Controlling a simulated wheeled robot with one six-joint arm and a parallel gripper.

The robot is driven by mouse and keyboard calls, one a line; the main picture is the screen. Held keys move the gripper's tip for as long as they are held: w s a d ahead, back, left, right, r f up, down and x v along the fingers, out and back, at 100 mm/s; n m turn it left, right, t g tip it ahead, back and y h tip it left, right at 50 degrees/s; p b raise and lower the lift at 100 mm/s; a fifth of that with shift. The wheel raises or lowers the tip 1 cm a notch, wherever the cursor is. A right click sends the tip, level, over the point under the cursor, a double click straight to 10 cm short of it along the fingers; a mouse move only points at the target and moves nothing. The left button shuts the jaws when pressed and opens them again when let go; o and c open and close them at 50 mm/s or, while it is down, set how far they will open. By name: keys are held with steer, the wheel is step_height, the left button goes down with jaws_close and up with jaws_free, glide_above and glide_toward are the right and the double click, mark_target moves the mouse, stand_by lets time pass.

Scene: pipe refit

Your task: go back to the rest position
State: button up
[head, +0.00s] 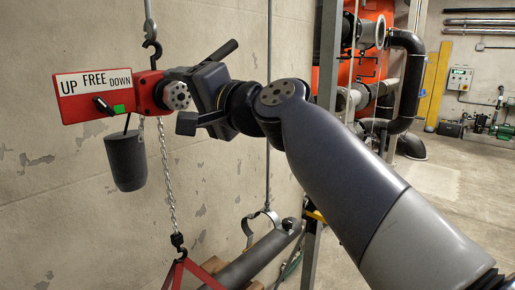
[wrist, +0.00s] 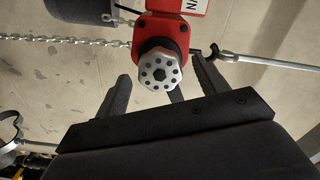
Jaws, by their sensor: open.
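My gripper (head: 208,86) is open at the upper left in the head view, at the right end of a red chain hoist (head: 70,108). The hoist's round silver hub (head: 176,95) faces the gripper. In the wrist view the hub (wrist: 160,70) shows between the two spread fingers of my gripper (wrist: 162,82), with visible gaps on both sides. The hoist bears the words UP, FREE and DOWN, with a small lever (head: 104,106) and a green mark under FREE. Whether the hub is within the fingers' depth is hard to tell.
The hoist hangs from a hook (head: 151,50); a grey cylinder (head: 126,160) and a chain (head: 168,180) hang below it. A red sling (head: 180,270) and a grey pipe (head: 255,258) lie lower down. A metal post (head: 312,250) and dark piping (head: 405,85) stand right. The wall is close behind.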

steer(key=shift+w+a+n+b, duration=0.25)
steer(key=shift+a+n+b, duration=0.05)
steer(key=shift+n, duration=0.1)
steer(key=shift+s+d+n, duration=0.1)
steer(key=shift+s+n, duration=0.05)
steer(key=shift+n, duration=0.75)
steer(key=n, duration=0.4)
steer(key=shift+b, duration=0.3)
steer(key=n+p, duration=0.1)
steer(key=n, duration=0.5)
steer(key=shift+r+n, duration=0.1)
steer(key=shift+n, duration=0.2)
steer(key=b+v, duration=0.3)
steer(key=v, duration=0.6)
steer(key=shift+s+d+b, duration=0.2)
steer(key=shift+d+b, duration=0.1)
steer(key=shift+b, duration=0.05)
steer(key=shift+s, duration=0.15)
